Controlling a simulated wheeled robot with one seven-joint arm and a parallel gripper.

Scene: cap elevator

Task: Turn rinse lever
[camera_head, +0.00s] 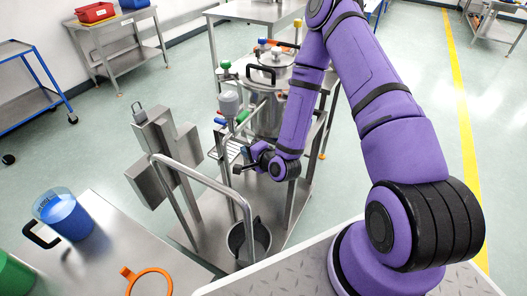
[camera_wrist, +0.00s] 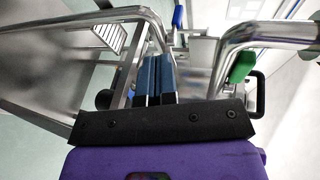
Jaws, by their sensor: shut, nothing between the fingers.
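No lever carries a readable label, so I cannot tell which one is the rinse lever. A blue lever (camera_head: 220,121) and a green lever (camera_head: 242,117) sit on the metal piping of the steel machine in the head view. In the wrist view a blue lever (camera_wrist: 177,17) shows above the fingertips and a green lever (camera_wrist: 242,66) to their right. My gripper (camera_head: 240,165) is below and in front of these levers in the head view, apart from them. In the wrist view my gripper (camera_wrist: 155,62) has its fingers together and holds nothing.
Curved steel pipes (camera_wrist: 265,38) run close to the fingers. A steel vessel (camera_head: 268,112) stands behind my gripper, and a dark bucket (camera_head: 248,240) stands below it. A bent tube rail (camera_head: 205,180) is at the left. A blue jug (camera_head: 65,215) stands on the near table.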

